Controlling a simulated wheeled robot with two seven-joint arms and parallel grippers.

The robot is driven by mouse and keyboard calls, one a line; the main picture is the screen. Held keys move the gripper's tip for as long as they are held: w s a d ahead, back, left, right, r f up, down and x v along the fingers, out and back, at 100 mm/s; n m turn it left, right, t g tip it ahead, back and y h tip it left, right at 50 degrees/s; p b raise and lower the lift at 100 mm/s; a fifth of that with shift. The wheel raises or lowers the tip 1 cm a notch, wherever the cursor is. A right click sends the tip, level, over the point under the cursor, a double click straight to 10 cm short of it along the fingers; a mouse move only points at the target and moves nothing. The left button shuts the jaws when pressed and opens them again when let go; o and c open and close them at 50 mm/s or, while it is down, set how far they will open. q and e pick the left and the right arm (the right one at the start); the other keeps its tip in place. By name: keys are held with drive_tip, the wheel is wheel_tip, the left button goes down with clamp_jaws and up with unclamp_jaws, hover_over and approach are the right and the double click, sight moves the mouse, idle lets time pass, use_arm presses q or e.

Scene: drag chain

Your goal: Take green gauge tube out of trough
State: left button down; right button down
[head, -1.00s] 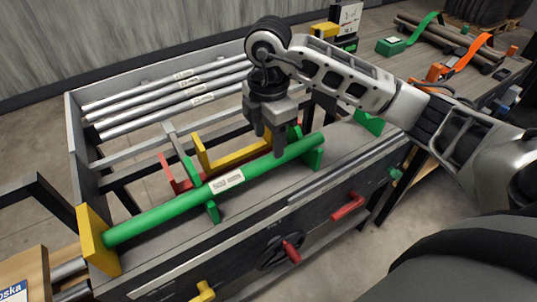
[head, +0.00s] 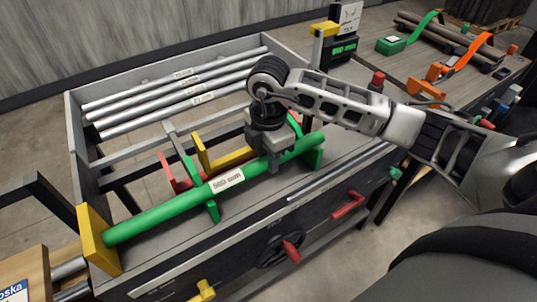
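The green gauge tube (head: 165,214) lies in its trough, resting across green supports (head: 213,211), with a white label on its middle. Its left end is at the yellow end plate (head: 99,240). My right gripper (head: 273,165) points down over the right part of the tube. One finger shows on the near side of the tube; the other is hidden behind the tube and gripper body, so I cannot tell whether the fingers press on it. My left gripper is not in view.
Several grey bars (head: 170,100) lie in the rack behind the tube. A yellow bracket (head: 226,160) and a red bracket (head: 174,178) stand just behind it. Red handles (head: 348,207) stick out of the bench front. Another table with green and orange tools is at upper right.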

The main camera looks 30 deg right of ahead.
drive_tip(key=shift+d, duration=0.35)
drive_tip(key=shift+d, duration=0.55)
drive_tip(key=c, duration=1)
unclamp_jaws()
